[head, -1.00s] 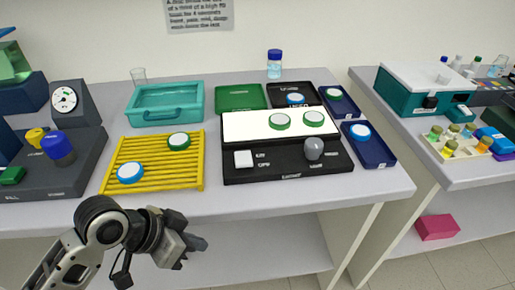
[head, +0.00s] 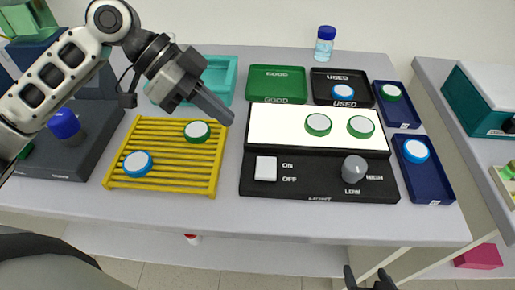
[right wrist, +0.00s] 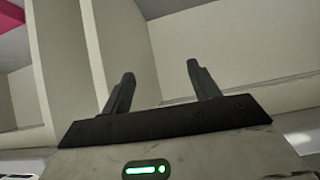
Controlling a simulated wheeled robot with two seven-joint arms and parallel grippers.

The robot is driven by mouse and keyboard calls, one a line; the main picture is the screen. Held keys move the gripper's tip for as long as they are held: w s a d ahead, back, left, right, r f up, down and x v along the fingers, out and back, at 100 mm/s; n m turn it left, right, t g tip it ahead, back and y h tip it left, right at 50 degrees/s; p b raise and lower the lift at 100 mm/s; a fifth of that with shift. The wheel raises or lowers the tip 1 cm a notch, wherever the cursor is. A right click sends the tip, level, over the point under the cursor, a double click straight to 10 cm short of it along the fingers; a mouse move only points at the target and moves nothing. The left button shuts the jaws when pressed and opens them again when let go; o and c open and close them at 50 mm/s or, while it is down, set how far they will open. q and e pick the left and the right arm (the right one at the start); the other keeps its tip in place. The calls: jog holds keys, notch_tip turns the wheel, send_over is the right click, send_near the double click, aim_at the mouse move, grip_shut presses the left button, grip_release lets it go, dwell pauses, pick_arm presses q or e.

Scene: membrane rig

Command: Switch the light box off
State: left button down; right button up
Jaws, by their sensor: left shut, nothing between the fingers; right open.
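The light box (head: 320,195) is black with a brightly lit white top panel (head: 285,124). Its front face has a white rocker switch (head: 266,168) beside the labels ON and OFF, and a grey knob (head: 354,168) beside LOW. Two green-rimmed white discs (head: 318,124) lie on the lit panel. My left gripper (head: 229,118) is shut and empty, in the air just left of the panel, above and left of the switch. My right gripper (right wrist: 158,85) is open and empty, low at the table's front; its tips (head: 370,280) show at the bottom of the head view.
A yellow slatted rack (head: 165,175) with a blue-rimmed and a green-rimmed disc stands left of the box. A green tray (head: 277,82), a black USED tray (head: 342,78) and blue trays (head: 424,180) stand behind and right. The table strip before the box is clear.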

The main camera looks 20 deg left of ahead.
aim_at(270, 172)
pick_arm(q)
jog(key=p+x, duration=0.1)
jog(key=x, duration=0.6)
jog(key=shift+d+f, duration=0.15)
jog(key=shift+d, duration=0.1)
jog(key=f, duration=0.3)
jog(key=shift+s+d+f, duration=0.25)
jog(key=shift+d, duration=0.05)
jog(key=shift+f, duration=0.55)
pick_arm(e)
jog(key=shift+s+d+r, duration=0.15)
jog(key=shift+d+r, duration=0.05)
jog(key=shift+r, duration=0.05)
